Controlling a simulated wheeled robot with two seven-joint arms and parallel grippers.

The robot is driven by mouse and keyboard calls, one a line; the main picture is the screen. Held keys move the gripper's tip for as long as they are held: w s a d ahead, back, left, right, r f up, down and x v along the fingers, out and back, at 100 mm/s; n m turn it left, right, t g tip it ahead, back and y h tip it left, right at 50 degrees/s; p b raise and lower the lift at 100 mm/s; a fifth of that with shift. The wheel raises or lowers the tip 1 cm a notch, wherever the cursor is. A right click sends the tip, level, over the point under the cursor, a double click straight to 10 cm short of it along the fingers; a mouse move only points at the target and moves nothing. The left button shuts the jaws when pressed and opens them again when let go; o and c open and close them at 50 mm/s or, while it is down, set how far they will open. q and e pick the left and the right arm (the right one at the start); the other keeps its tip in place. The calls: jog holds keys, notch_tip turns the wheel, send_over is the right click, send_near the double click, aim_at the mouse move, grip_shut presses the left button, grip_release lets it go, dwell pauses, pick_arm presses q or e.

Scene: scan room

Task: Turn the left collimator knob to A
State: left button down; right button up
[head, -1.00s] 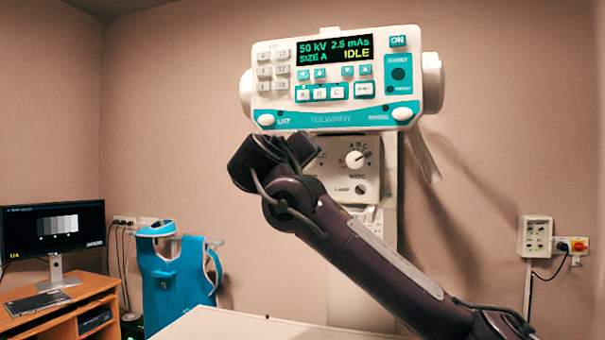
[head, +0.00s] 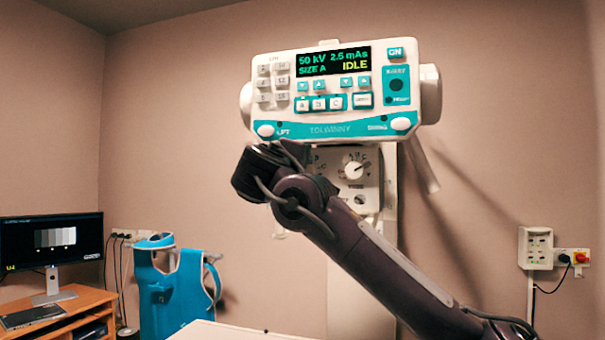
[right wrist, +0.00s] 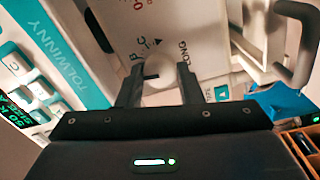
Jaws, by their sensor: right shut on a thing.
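The left collimator knob (right wrist: 158,72) is a round white knob on the pale collimator face, close up in the right wrist view. My right gripper (right wrist: 160,92) is shut on it, one dark finger at each side. Small letters and the word LONG are printed beyond the knob; which mark it points to I cannot tell. In the head view my right gripper and forearm (head: 270,172) cover the left side of the collimator (head: 372,192) and hide this knob. The right knob (head: 354,170) shows as a white dial. My left gripper is not in view.
The control panel (head: 340,130) hangs directly above the collimator; its screen (head: 333,61) reads 50 kV, 2.5 mAs, SIZE A, IDLE. A grey handle bar (right wrist: 303,45) is beside the gripper in the wrist view. A blue apron (head: 175,295) and desk monitor (head: 52,240) are at left.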

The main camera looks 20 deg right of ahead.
dwell(0.3)
jog(key=o, duration=1)
jog(key=shift+a, duration=0.1)
jog(key=b+v, duration=0.3)
jog(key=v, duration=0.4)
jog(key=shift+s+a, duration=0.2)
jog(key=shift+s, duration=0.1)
jog(key=shift+f, duration=0.1)
